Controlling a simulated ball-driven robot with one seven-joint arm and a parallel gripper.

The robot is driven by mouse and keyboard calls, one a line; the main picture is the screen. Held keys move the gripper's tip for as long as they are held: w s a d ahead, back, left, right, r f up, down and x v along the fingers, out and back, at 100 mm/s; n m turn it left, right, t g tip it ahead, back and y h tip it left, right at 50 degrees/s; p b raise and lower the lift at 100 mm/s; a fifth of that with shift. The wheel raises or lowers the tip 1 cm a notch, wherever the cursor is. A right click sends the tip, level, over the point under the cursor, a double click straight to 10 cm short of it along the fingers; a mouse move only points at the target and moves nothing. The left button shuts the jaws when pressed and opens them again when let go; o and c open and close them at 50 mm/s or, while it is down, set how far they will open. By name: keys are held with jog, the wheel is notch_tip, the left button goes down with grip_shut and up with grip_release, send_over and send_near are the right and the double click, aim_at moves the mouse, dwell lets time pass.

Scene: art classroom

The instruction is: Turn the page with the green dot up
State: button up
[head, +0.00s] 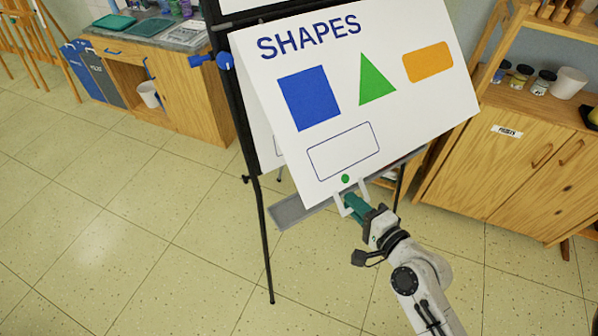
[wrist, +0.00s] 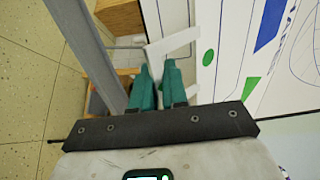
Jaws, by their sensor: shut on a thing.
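The page (head: 400,115) headed "SHAPES" hangs on a black easel, with a blue square, a green triangle, an orange rectangle and an empty outlined box. Its green dot (head: 345,179) is near the bottom edge; it also shows in the wrist view (wrist: 208,57). A white pull handle (head: 339,204) sits at the bottom edge below the dot. My gripper (head: 350,204) has teal fingers shut on this handle, seen in the wrist view at the white bar (wrist: 172,45). The page's lower part stands out from the sheet behind it (head: 262,140).
The easel's grey tray (head: 288,210) runs below the page. A wooden cabinet (head: 510,170) with jars stands to the right. A counter with bins (head: 85,70) is at the back left. The tiled floor at left is clear.

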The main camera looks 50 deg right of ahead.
jog(key=shift+s+r, duration=0.15)
jog(key=s+r, duration=0.2)
jog(key=s+a+r, duration=0.1)
jog(key=r, duration=0.1)
jog(key=s+r, duration=0.2)
jog(key=r, duration=0.1)
jog(key=shift+s+a+r, duration=0.1)
jog(key=shift+s+a, duration=0.15)
jog(key=shift+s, duration=0.1)
dwell(0.6)
